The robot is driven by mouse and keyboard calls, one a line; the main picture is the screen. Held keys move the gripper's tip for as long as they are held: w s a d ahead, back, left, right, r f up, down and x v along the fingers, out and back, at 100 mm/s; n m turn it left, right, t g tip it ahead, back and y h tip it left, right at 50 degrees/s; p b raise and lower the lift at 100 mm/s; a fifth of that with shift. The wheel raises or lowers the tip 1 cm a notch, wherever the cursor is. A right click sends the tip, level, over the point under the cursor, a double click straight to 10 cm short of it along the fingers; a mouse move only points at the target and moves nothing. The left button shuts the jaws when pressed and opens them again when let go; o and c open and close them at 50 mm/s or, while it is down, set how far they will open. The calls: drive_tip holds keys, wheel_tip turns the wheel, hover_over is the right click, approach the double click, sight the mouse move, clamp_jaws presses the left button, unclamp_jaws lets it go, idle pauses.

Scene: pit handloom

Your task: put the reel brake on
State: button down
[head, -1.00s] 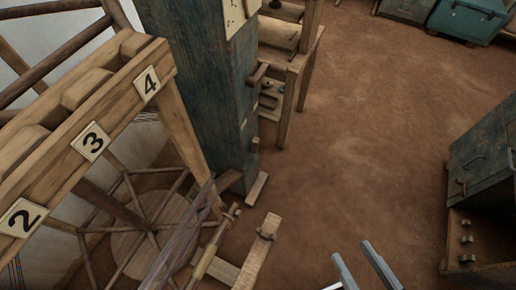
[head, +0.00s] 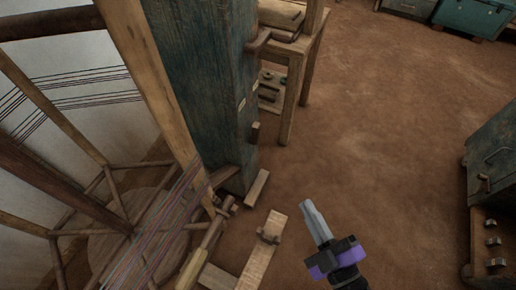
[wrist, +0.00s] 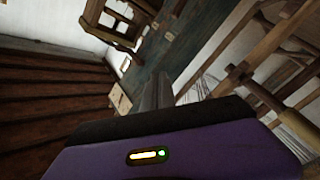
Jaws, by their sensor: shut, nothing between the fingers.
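The wooden reel (head: 105,178), with spokes and a round disc, stands at the left in the head view. A wooden lever (head: 203,245), which looks like the reel brake, lies slanted beside it, with a paler lower end. A similar wooden bar shows at the right of the wrist view (wrist: 292,118). I cannot tell whether the brake is on or off. My gripper (head: 308,206) is shut and empty, right of the lever and apart from it. Its fingers also show in the wrist view (wrist: 158,80).
A flat plank with a small block (head: 265,250) lies between the lever and my gripper. A dark green post (head: 205,95) rises behind. Coloured threads (head: 160,225) cross the reel. A cabinet (head: 490,170) stands at the right. The brown floor (head: 390,120) between is clear.

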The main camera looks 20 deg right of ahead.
drive_tip(key=w+f+n+t+y+b, duration=0.1)
drive_tip(key=w+f+n+y+b, duration=0.2)
drive_tip(key=w+f+n+b, duration=1)
drive_tip(key=shift+w+f+n+y+b, duration=0.4)
drive_tip(key=shift+w+f+b, duration=1.1)
drive_tip(key=shift+w+f, duration=1.45)
drive_tip(key=shift+w+a+r, duration=0.1)
drive_tip(key=shift+w+r, duration=0.15)
drive_tip(key=shift+r, duration=0.05)
drive_tip(key=b, duration=0.2)
approach(255, 134)
drive_tip(key=w+a+r, duration=0.2)
drive_tip(key=a, duration=0.2)
drive_tip(key=shift+w+d+r+p, duration=0.15)
drive_tip(key=shift+w+d, duration=0.1)
drive_tip(key=shift+w, duration=0.35)
drive_tip(key=shift+w+d+r+p, duration=0.1)
drive_tip(key=shift+w+d+r, duration=0.1)
drive_tip(key=shift+w, duration=0.4)
drive_tip(key=shift+w+d+r+p, duration=0.15)
drive_tip(key=shift+w+d, duration=0.1)
drive_tip(key=shift+w, duration=0.35)
